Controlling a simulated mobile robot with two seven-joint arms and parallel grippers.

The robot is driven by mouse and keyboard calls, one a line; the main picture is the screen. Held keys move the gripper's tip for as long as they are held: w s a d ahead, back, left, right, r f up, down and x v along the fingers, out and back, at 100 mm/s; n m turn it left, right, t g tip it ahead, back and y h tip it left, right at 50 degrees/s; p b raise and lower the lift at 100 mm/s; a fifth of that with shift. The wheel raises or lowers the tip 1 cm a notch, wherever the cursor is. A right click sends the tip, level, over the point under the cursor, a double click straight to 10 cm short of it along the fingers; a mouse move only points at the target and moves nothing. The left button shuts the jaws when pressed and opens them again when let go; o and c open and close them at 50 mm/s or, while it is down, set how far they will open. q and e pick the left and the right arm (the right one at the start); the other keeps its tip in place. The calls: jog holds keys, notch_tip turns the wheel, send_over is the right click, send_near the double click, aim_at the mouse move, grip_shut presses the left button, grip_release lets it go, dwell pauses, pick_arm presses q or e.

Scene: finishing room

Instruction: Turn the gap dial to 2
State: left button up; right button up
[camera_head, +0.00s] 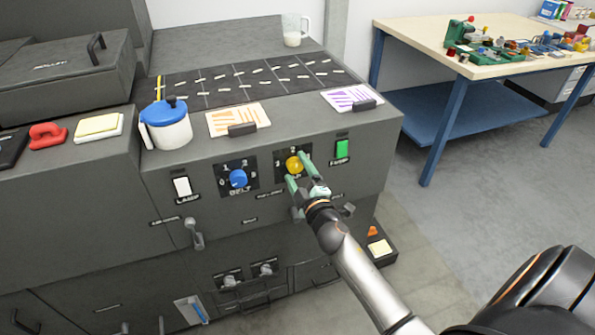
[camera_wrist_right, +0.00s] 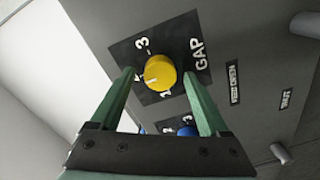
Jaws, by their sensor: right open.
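The gap dial (camera_head: 294,164) is a yellow round knob on a dark plate on the machine's front. In the right wrist view the dial (camera_wrist_right: 160,72) shows up close beside the word GAP and a clear 3; other numbers are partly hidden. A pale mark on the knob points toward the lower left there; I cannot tell which number it meets. My right gripper (camera_head: 299,168) is open, with its green fingers on either side of the dial. I cannot tell whether they touch it. My left gripper is not in view.
A blue belt dial (camera_head: 238,178) sits left of the gap dial. A green switch (camera_head: 342,149) is close on the right, and a white lamp switch (camera_head: 182,187) is farther left.

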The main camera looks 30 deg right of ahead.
jog(key=b+v, duration=0.1)
jog(key=v, duration=1.1)
jog(key=shift+s, duration=0.25)
jog(key=shift+a, duration=0.1)
jog(key=s+a+f+m+g+y+p, duration=0.6)
jog(key=s+a+f+m+g, duration=0.2)
jog(key=s+a+f, duration=0.6)
jog(key=shift+s+f, duration=0.35)
jog(key=shift+f, duration=0.45)
jog(key=shift+a, duration=0.1)
